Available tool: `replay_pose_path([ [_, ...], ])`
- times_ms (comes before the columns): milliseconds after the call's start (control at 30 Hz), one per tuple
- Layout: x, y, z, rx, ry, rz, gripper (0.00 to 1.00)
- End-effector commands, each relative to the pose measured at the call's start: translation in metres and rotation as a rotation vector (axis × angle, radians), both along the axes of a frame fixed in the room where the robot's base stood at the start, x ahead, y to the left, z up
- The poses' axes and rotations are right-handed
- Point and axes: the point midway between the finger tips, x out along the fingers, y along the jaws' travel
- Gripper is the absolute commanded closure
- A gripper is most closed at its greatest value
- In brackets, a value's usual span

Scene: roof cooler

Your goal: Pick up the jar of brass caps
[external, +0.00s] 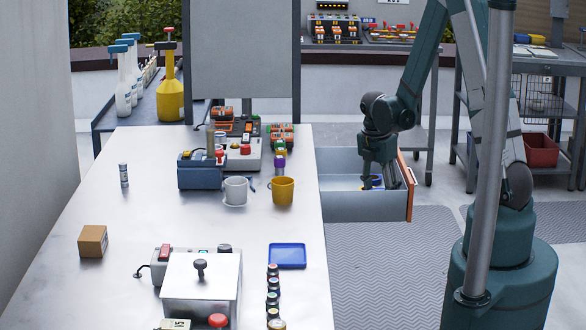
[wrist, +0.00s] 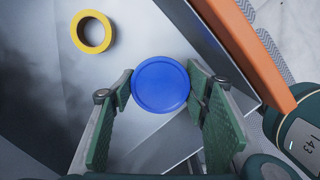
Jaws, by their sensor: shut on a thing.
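A round blue lid (wrist: 160,84) faces up between the green finger pads of my gripper (wrist: 161,86) in the wrist view. It looks like the top of a jar; its body and contents are hidden beneath it. The fingers touch the lid's item on both sides and are shut on it. In the external view my gripper (external: 379,178) points down inside the open drawer (external: 365,207), with a bit of blue and yellow showing by the fingertips. I cannot tell whether the jar is clear of the drawer floor.
A yellow ring (wrist: 78,40), like a tape roll, lies on the drawer floor to the upper left. The drawer's orange front (wrist: 250,55) is close on the right. The worktable (external: 140,210) at left holds a white mug (external: 235,192), a yellow mug (external: 283,191) and a blue tray (external: 287,256).

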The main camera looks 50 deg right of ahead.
Motion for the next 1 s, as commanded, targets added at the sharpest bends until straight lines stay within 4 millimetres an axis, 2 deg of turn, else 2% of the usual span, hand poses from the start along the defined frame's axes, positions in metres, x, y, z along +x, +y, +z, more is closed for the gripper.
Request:
replay_pose_path([
  [600,0.000,0.000,0.074,0.000,0.000,0.000,0.70],
  [800,0.000,0.000,0.086,0.000,0.000,0.000,0.70],
  [1000,0.000,0.000,0.089,0.000,0.000,0.000,0.70],
])
